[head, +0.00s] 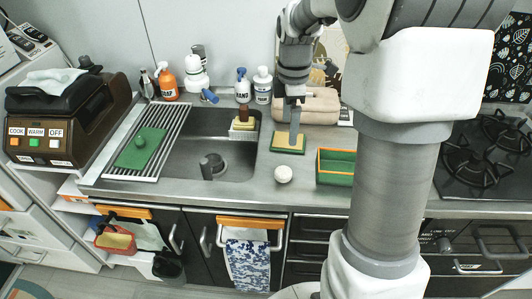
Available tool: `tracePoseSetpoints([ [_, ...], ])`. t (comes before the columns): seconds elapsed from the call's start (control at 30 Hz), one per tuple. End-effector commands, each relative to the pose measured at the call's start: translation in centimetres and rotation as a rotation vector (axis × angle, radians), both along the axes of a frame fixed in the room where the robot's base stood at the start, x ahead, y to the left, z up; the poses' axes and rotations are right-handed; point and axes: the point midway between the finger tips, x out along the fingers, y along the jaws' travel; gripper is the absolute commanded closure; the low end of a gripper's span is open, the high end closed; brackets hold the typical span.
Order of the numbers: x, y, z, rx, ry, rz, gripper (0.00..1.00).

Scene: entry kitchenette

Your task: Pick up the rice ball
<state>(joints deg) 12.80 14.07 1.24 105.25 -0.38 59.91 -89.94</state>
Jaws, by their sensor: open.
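The rice ball (283,174) appears as a small white round lump on the steel counter, near its front edge and right of the sink. My gripper (294,136) points down over the counter behind the rice ball, above or in front of a green and yellow sponge (288,149). It is open, seen edge-on, and holds nothing that I can see. It is apart from the rice ball in the picture. Its exact height above the counter is hard to tell.
A green box with an orange rim (335,154) stands just right of the rice ball. The sink (235,161) is to the left, with a drying rack (175,128). Several bottles stand at the back. A gas stove (480,160) is at the right.

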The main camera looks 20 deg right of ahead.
Motion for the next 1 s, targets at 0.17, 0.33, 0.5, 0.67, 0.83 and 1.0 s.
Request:
tracePoseSetpoints([
  [0.17, 0.5, -0.4, -0.8, 0.003, 0.013, 0.039, 0.02],
  [0.33, 0.5, -0.4, -2.7, 0.004, 0.018, 0.044, 0.02],
  [0.5, 0.4, -0.4, -6.5, 0.004, 0.019, 0.043, 0.02],
  [0.67, 0.4, -0.3, -9.9, 0.004, 0.019, 0.043, 0.02],
  [0.83, 0.4, -0.4, -12.4, 0.004, 0.016, 0.042, 0.02],
  [1.0, 0.4, -0.4, -13.3, 0.003, 0.015, 0.042, 0.02],
])
